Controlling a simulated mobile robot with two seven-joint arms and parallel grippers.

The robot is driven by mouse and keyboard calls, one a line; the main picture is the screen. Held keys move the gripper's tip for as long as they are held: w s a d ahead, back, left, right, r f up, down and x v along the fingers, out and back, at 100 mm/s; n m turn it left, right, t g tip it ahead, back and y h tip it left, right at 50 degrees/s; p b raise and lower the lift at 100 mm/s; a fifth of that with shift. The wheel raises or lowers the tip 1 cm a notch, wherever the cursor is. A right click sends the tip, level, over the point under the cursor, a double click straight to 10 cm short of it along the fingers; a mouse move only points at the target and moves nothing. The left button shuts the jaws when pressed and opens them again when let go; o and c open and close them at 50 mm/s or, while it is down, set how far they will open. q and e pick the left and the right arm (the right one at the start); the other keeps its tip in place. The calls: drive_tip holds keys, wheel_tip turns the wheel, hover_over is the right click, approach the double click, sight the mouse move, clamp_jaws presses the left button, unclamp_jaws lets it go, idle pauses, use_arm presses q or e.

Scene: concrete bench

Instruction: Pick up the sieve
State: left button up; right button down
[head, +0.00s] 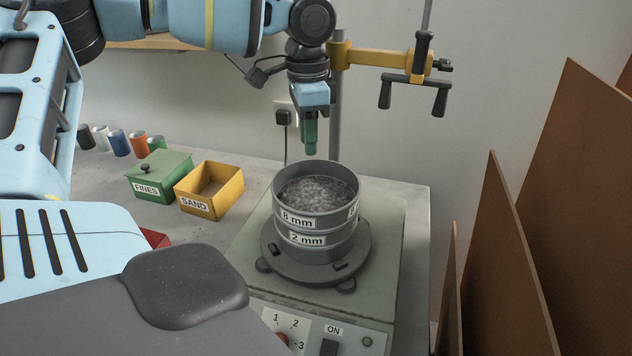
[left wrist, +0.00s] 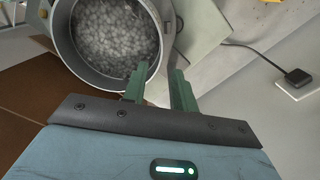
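The upper sieve (head: 297,217), grey metal and labelled 8 mm, sits on a lower sieve (head: 307,240) labelled 2 mm. The upper one holds grey stones. The stack stands on the round plate of a shaker (head: 384,270). My left gripper (head: 310,150) points down just above the far rim of the upper sieve. In the left wrist view its two green fingers (left wrist: 159,85) are apart with nothing between them. One finger overlaps the edge of the sieve (left wrist: 113,88) and the other appears outside it. Contact with the rim cannot be told. My right gripper is not in view.
A green FINES box (head: 160,174) and a yellow SAND box (head: 209,190) stand left of the shaker. Several small cans (head: 119,143) stand behind them. A post with a yellow clamp (head: 385,60) rises behind the sieves. Brown panels (head: 500,255) stand at right.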

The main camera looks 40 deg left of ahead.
sight(310, 161)
use_arm(q)
drive_tip(key=shift+s+d+f+p, duration=0.1)
drive_tip(key=shift+f+p, duration=0.1)
drive_tip(key=shift+f, duration=1.25)
drive_tip(key=shift+d+f+p, duration=0.1)
drive_tip(key=shift+f+p, duration=0.05)
drive_tip(key=shift+f, duration=1.25)
drive_tip(key=shift+c, duration=0.5)
clamp_jaws()
